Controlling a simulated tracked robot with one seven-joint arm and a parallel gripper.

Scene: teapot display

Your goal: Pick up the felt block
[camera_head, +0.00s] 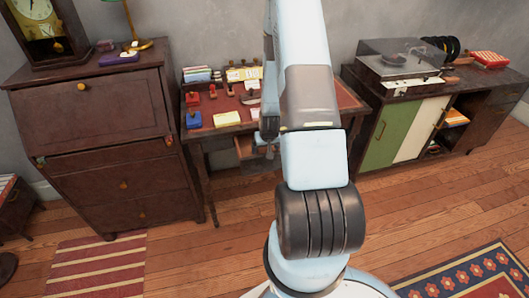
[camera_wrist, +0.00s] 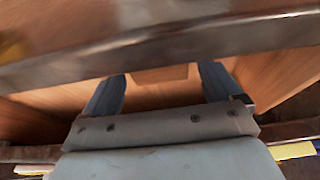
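I cannot pick out the felt block with certainty in either view. My gripper (camera_wrist: 160,84) shows in the wrist view with its two blue-grey fingers well apart. The fingers reach into or over the open wooden drawer (camera_wrist: 265,72), under the dark desk edge (camera_wrist: 150,44) that crosses the picture. A small orange-brown rectangular shape (camera_wrist: 160,74) lies between the fingertips; I cannot tell whether it is a block or part of the drawer. In the head view the open drawer (camera_head: 243,149) is under the desk, and my arm hides much of it and of the gripper.
The desk (camera_head: 222,134) holds a blue-topped box (camera_head: 193,120), a yellow pad (camera_head: 227,119), red items and stamps. A dark cabinet (camera_head: 100,112) stands left, and a sideboard with a record player (camera_head: 397,60) right.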

